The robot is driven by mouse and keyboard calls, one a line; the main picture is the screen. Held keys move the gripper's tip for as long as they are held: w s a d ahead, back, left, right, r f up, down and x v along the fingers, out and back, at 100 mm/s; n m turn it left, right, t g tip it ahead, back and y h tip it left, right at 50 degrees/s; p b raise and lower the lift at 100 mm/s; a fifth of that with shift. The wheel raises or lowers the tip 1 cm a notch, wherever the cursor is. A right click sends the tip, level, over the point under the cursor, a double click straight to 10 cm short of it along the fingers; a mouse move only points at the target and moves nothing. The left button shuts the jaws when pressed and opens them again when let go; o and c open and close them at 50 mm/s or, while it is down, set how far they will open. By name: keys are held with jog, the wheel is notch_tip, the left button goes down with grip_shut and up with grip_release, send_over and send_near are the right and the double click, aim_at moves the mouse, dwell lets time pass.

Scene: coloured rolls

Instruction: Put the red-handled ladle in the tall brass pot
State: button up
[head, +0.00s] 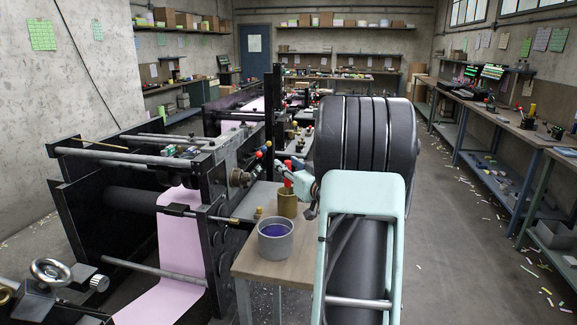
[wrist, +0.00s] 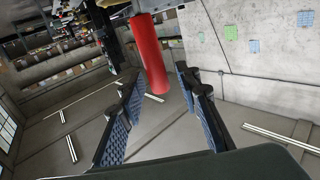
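The tall brass pot (head: 287,206) stands upright on a small wooden table in the head view. The red handle (head: 287,180) of the ladle rises above the pot's mouth, roughly upright. The ladle's bowl cannot be seen. In the wrist view the red handle (wrist: 150,55) is large, coming down from the top edge towards the space between my fingers. My gripper (wrist: 163,110) has its two dark, ribbed fingers spread wide, with a clear gap around the handle. In the head view my gripper is just right of the handle, partly hidden by my pale green arm.
A wide grey pot (head: 275,242) with blue contents stands in front of the brass pot on the wooden table (head: 270,268). A black printing machine with pink paper (head: 178,240) is close on the left. Workbenches line the right wall; the floor between is mostly open, with paper scraps.

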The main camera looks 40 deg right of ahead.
jog(key=s+a, duration=0.2)
jog(key=s, duration=0.9)
jog(key=shift+s+r+b, duration=0.15)
jog(key=shift+s+b, duration=0.15)
jog(key=shift+s, duration=0.1)
